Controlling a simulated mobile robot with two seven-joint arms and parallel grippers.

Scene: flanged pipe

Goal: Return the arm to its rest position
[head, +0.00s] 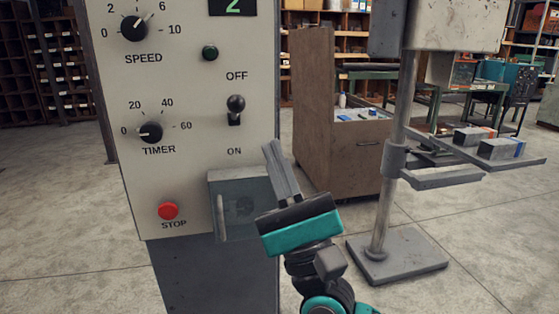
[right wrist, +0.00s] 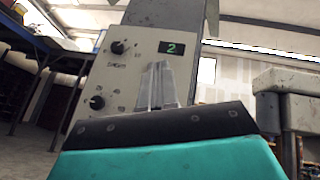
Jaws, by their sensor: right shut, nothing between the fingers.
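My right gripper (head: 272,150) is in front of the lower right part of the control panel (head: 190,100) in the head view. Its fingers are together, point up and lean slightly left, with nothing between them. In the right wrist view the shut fingers (right wrist: 157,72) stand in front of the panel. Whether they touch the panel is not clear. The gripper's teal and black body covers part of a grey box on the panel's lower right. My left gripper is not in view.
The panel carries a SPEED knob (head: 135,27), a TIMER knob (head: 150,132), a toggle switch (head: 235,108), a green button (head: 210,53) and a red STOP button (head: 168,211). A drill-press-like stand (head: 397,260) is at right. A brown cabinet (head: 313,110) stands behind. Floor shows between them.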

